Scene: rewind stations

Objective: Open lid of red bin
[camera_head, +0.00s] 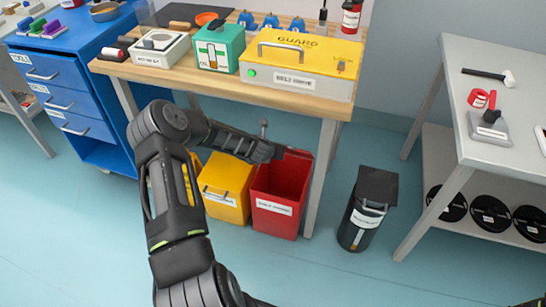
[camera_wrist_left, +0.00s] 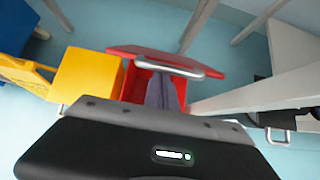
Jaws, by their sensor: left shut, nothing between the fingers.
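The red bin (camera_head: 275,213) stands on the floor under the wooden workbench, with a white label on its front. Its top is open and I see into its dark red inside. In the left wrist view, the red lid (camera_wrist_left: 125,52) with a silver bar handle (camera_wrist_left: 155,63) is raised at the far side of the bin. My left gripper (camera_head: 270,151) is over the bin's opening at its upper left. Its fingers (camera_wrist_left: 162,92) are shut and empty in front of the lid. Whether they touch the lid I cannot tell.
A yellow bin (camera_head: 225,192) stands close left of the red bin. The bench leg (camera_head: 320,180) is close on its right, and a black bin (camera_head: 366,210) stands farther right. The workbench top (camera_head: 180,80) overhangs the bins. The floor in front is clear.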

